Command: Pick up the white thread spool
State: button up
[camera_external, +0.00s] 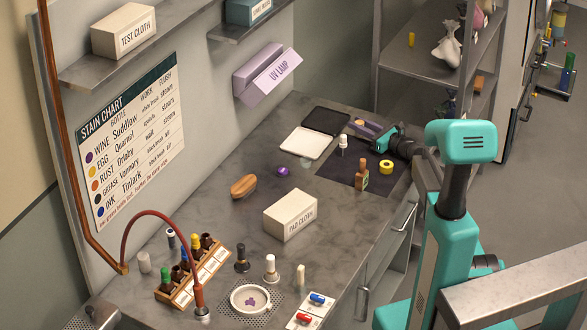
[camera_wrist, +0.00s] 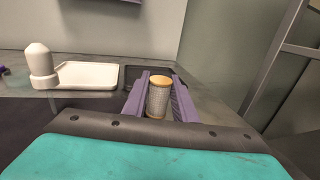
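The thread spool (camera_wrist: 158,98) has a tan round top and a pale grey-white wound body. It stands upright between the two purple fingers of my gripper (camera_wrist: 160,100) in the wrist view. The fingers lie along its left and right sides; I cannot tell whether both touch it. In the external view my gripper (camera_external: 364,128) is low over the back right of the counter. The spool's tan top (camera_external: 359,122) shows between the fingers there, and its lower part is hidden.
A white tray (camera_external: 301,142) and a dark tray (camera_external: 326,120) lie left of my gripper. A shelf unit (camera_external: 420,72) stands behind.

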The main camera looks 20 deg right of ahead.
aim_at(360, 122)
jog(key=shift+r, duration=0.1)
jog(key=shift+c, duration=0.5)
jog(key=shift+r+b, duration=0.35)
jog(key=shift+r, duration=0.4)
jog(key=shift+r+b, duration=0.35)
jog(key=shift+r, duration=0.6)
jog(key=s+b, duration=0.1)
jog(key=s, duration=0.4)
jog(key=s+r+b, duration=0.1)
jog(key=s, duration=0.4)
jog(key=s+a+b, duration=0.1)
jog(key=s, duration=0.5)
jog(key=shift+r, duration=0.2)
